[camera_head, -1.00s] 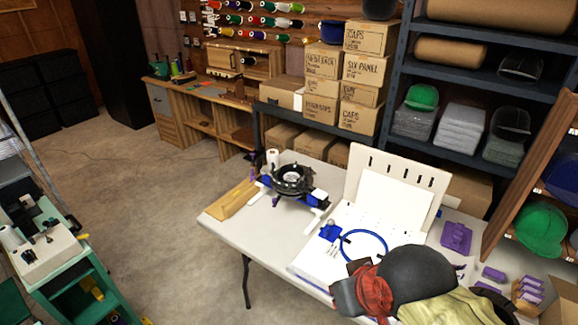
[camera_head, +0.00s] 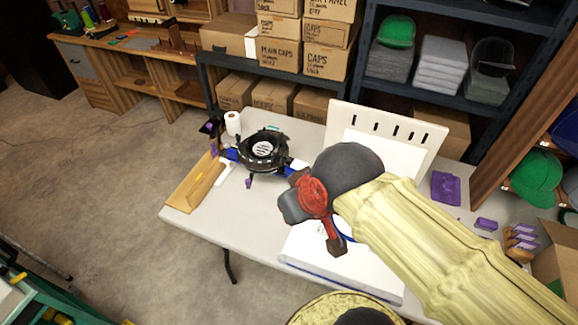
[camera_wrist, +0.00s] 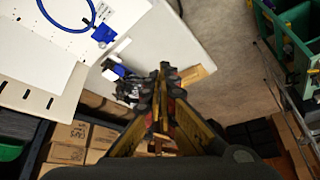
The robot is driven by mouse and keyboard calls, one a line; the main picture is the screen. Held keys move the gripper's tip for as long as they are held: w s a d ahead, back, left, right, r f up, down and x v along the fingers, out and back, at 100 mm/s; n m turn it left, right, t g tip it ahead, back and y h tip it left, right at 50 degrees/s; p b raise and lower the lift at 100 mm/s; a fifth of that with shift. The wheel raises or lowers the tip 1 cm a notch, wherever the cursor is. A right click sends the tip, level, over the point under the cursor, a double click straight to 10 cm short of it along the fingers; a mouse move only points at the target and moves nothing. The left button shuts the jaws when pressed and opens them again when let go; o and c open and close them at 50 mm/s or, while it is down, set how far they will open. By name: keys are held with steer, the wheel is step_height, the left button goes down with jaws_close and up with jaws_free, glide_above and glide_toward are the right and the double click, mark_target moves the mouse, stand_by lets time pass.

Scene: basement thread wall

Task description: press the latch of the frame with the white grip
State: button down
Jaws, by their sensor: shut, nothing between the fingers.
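A black round cap frame (camera_head: 262,148) stands on a blue and white stand at the left part of the white table. It also shows behind my fingers in the wrist view (camera_wrist: 122,88), partly hidden. I cannot make out its latch, nor tell which part is a white grip. My gripper (camera_wrist: 163,70) is shut and empty, above the table. In the head view its red part (camera_head: 315,198) is right of and nearer than the black frame, with clear space between them. A blue hoop (camera_wrist: 65,22) lies on a white board; my arm mostly hides it in the head view.
A slotted white panel (camera_head: 400,132) stands upright behind the board. A purple tray (camera_head: 445,187) lies at right. Boxes and shelves stand behind.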

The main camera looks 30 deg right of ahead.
mark_target(287, 159)
steer(key=w+d+f+m+g+y+p, duration=0.2)
steer(key=w+d+f+m+g+y, duration=0.2)
steer(key=w+f+m+y, duration=1.05)
steer(key=w+d+f+m+t+h, duration=0.1)
steer(key=d+f+m+t, duration=0.3)
steer(key=d+m, duration=0.4)
steer(key=w+d+f+m+t+h, duration=0.2)
steer(key=d+f+m+t, duration=0.3)
steer(key=d+m, duration=0.4)
steer(key=w+m, duration=0.1)
steer(key=m, duration=0.4)
steer(key=shift+w+f+p, duration=0.3)
steer(key=shift+f, duration=0.05)
steer(key=shift+a+m, duration=0.1)
steer(key=shift+m, duration=0.15)
steer(key=shift+w+a+r+b, duration=0.1)
steer(key=shift+w+a+b, duration=0.65)
steer(key=shift+w, duration=0.65)
steer(key=shift+w+a+r+b, duration=0.1)
steer(key=shift+w+a+b, duration=0.65)
steer(key=shift+w, duration=0.6)
steer(key=shift+w+a+r+b, duration=0.1)
steer(key=shift+w+a+b, duration=0.65)
steer(key=shift+w, duration=0.65)
